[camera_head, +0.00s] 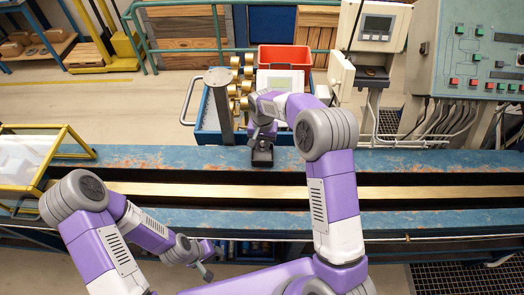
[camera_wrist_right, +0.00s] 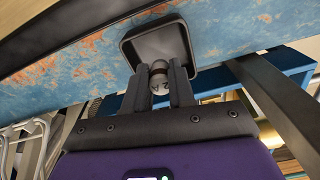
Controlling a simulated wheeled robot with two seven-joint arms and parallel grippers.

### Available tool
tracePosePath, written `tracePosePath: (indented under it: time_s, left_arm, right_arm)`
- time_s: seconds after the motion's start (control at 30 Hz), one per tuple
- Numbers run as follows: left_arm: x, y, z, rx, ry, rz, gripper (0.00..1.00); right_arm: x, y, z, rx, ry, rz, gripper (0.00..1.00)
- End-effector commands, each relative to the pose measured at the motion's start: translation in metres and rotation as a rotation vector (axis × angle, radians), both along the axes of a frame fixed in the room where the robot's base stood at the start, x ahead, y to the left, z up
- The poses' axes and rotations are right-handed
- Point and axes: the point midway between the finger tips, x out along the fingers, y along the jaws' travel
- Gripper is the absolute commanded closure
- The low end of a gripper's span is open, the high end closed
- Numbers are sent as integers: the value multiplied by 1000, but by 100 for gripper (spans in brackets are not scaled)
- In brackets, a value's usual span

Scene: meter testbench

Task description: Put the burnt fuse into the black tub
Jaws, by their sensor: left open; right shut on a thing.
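The black tub (camera_head: 262,158) sits on the blue, rust-worn beam near the middle of the head view. In the right wrist view the square black tub (camera_wrist_right: 142,50) lies just beyond my fingertips. My right gripper (camera_wrist_right: 161,72) is shut on the fuse (camera_wrist_right: 160,84), a small grey cylinder with dark marks on it. The fuse is at the tub's near side; I cannot tell whether it is inside the rim. In the head view my right gripper (camera_head: 263,142) is right at the tub and hides the fuse. My left gripper (camera_head: 207,273) is open and empty, low in front of the beam.
A blue trolley (camera_head: 208,128) with brass parts and a red crate (camera_head: 285,56) stands behind the beam. A grey control panel (camera_head: 478,60) is at the right. A yellow-framed case (camera_head: 68,134) is at the left. The beam (camera_head: 430,160) right of the tub is clear.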

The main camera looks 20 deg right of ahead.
Motion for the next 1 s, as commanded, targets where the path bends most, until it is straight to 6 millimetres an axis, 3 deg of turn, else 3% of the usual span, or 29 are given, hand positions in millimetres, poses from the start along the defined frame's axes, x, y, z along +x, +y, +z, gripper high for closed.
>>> tracePosePath:
  time_s: [0.43,0.8,0.83,0.9,1.0]
  left_arm:
    - [0,0,0,0,-1,0,57]
    - [0,0,-4,0,-1,0,57]
    - [0,0,-4,0,-1,0,57]
    - [0,0,-3,0,-1,0,57]
    - [0,0,-3,0,-1,0,57]
  right_arm:
    - [0,0,-48,0,0,2,100]
    - [0,0,-54,0,-3,2,100]
    - [0,0,-54,0,-3,2,74]
    - [0,0,-53,0,-3,2,65]
    - [0,0,-53,0,-3,2,65]
